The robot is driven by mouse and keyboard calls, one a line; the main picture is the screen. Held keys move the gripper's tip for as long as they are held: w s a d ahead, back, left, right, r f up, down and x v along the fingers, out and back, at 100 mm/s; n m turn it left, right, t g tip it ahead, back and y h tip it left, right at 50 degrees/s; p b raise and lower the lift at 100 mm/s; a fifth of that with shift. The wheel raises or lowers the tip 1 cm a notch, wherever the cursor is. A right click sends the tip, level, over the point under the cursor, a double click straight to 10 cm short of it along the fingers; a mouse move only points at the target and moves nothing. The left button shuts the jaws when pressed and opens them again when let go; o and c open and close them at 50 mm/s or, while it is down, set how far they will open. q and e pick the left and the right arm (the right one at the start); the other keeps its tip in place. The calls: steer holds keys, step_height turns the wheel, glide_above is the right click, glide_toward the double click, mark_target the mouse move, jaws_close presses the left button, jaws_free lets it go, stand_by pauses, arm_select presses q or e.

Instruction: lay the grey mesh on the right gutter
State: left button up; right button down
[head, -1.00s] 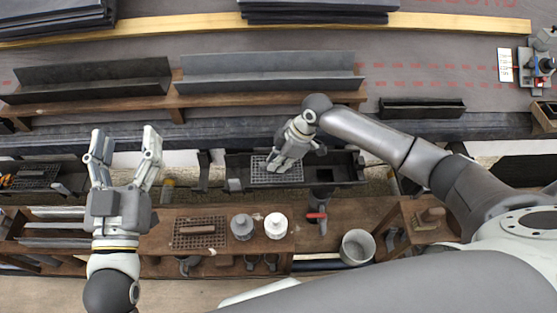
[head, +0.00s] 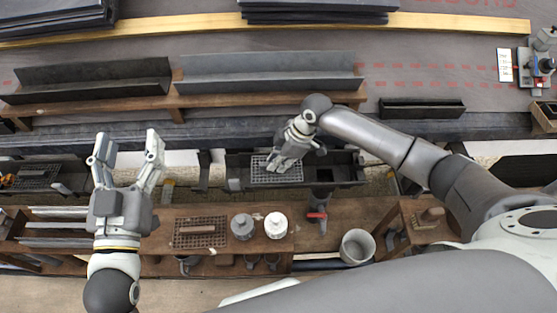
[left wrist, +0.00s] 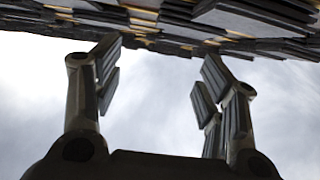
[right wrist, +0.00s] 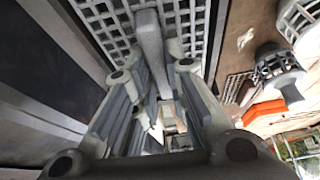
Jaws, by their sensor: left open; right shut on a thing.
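The grey mesh (head: 263,177) is a small grid panel at the left part of the right gutter (head: 346,174), a dark trough in the middle of the head view. My right gripper (head: 279,166) is over the mesh and shut on its grey upright grip. In the right wrist view the mesh (right wrist: 100,22) shows beyond the fingers (right wrist: 150,110). I cannot tell whether the mesh rests fully on the gutter or is just above it. My left gripper (head: 128,148) is open and empty, raised over the left of the workbench; its fingers (left wrist: 155,85) also show in the left wrist view.
A workbench (head: 375,210) runs along the near side, with a brown grid (head: 200,232), a grey pot (head: 242,226), a white pot (head: 276,225) and a red-handled tool (head: 317,216). A metal bucket (head: 357,246) stands right of them. Another dark gutter (head: 70,184) lies at left.

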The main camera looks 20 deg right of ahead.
arm_select(q)
steer(key=shift+a+f+g, duration=0.2)
steer(key=shift+f+g, duration=0.5)
steer(key=shift+f, duration=0.4)
steer(key=shift+f+p, duration=0.25)
steer(key=shift+p, duration=0.05)
steer(key=shift+y, duration=0.3)
arm_select(e)
steer(key=c, duration=1.4)
jaws_free()
steer(key=shift+o, duration=0.2)
steer(key=o, duration=0.4)
arm_select(q)
steer(key=shift+w, duration=0.1)
steer(key=shift+f, duration=0.1)
